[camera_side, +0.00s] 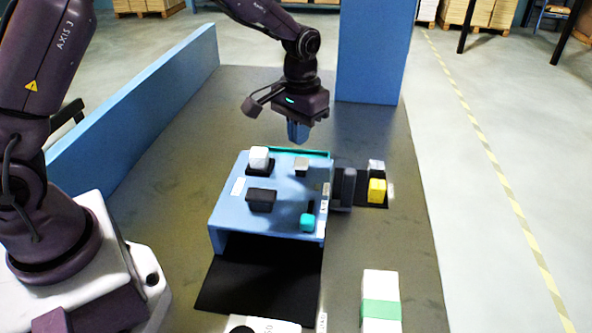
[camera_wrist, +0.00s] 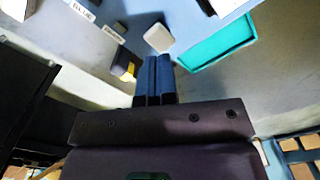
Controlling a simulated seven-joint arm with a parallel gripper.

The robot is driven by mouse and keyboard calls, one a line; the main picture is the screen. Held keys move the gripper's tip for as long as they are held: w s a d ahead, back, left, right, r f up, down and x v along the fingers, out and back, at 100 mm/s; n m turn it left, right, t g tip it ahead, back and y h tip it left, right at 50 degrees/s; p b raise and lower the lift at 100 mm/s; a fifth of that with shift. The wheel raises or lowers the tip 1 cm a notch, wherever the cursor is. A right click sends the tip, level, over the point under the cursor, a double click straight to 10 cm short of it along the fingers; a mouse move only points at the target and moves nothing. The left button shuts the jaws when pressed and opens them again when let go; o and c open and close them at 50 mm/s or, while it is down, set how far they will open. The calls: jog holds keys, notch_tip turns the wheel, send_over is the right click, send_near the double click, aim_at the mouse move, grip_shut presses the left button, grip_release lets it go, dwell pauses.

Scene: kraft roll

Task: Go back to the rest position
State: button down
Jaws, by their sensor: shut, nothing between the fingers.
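My gripper (camera_side: 298,132) hangs in the air above the back edge of the blue raised stand (camera_side: 227,215), with its blue fingers pointing down. The fingers are together and hold nothing; they also show side by side in the wrist view (camera_wrist: 154,78). A white block (camera_side: 259,155) sits on a dark pad at the stand's back left. A grey block (camera_side: 302,165), a dark block (camera_side: 261,199) and a teal block (camera_side: 307,222) are also on the stand. A teal-rimmed tray (camera_wrist: 218,45) lies near the fingers in the wrist view.
A yellow block (camera_side: 377,190) and dark upright pieces (camera_side: 347,186) stand right of the blue stand. A white box with a green band (camera_side: 380,300) is at the front right. A low blue wall (camera_side: 140,115) runs along the left; a tall blue panel (camera_side: 372,50) stands behind.

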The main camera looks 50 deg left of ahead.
jog(key=s+r+m+t, duration=0.1)
jog(key=s+r+t, duration=0.2)
jog(key=s+r, duration=0.5)
jog(key=s+r+m+t, duration=0.1)
jog(key=s+r+t, duration=0.1)
jog(key=s+r, duration=0.7)
jog(key=s, duration=0.6)
jog(key=shift+s+r+m+t, duration=0.2)
jog(key=shift+r+m+t, duration=0.1)
jog(key=shift+t, duration=0.1)
